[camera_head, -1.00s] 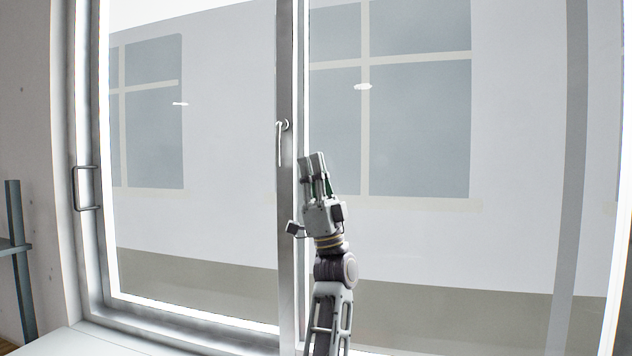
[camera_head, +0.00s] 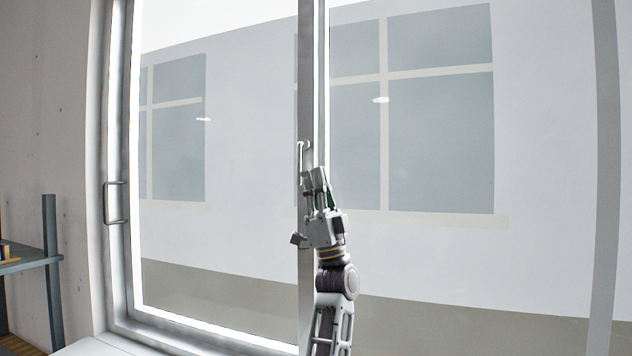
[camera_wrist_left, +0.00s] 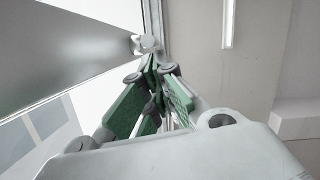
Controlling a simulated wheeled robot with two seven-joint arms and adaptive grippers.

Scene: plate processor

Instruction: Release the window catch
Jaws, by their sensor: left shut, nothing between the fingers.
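The window catch (camera_head: 301,154) is a small pale lever on the window's middle upright (camera_head: 306,70). In the head view its lever hangs down from a round pivot, and its lower end is close to my fingers. My left gripper (camera_head: 317,171) is shut and empty, just below and right of the pivot. I cannot tell whether it touches the lever. In the left wrist view, the shut green-padded fingers (camera_wrist_left: 154,64) point toward a round metal knob (camera_wrist_left: 146,44), which seems to be the catch's pivot. My right gripper is not in view.
A D-shaped pull handle (camera_head: 115,202) is on the window's left frame. Large glass panes lie on both sides of the upright. A shelf (camera_head: 30,262) stands at the far left, and a pale sill (camera_head: 92,347) runs below the window.

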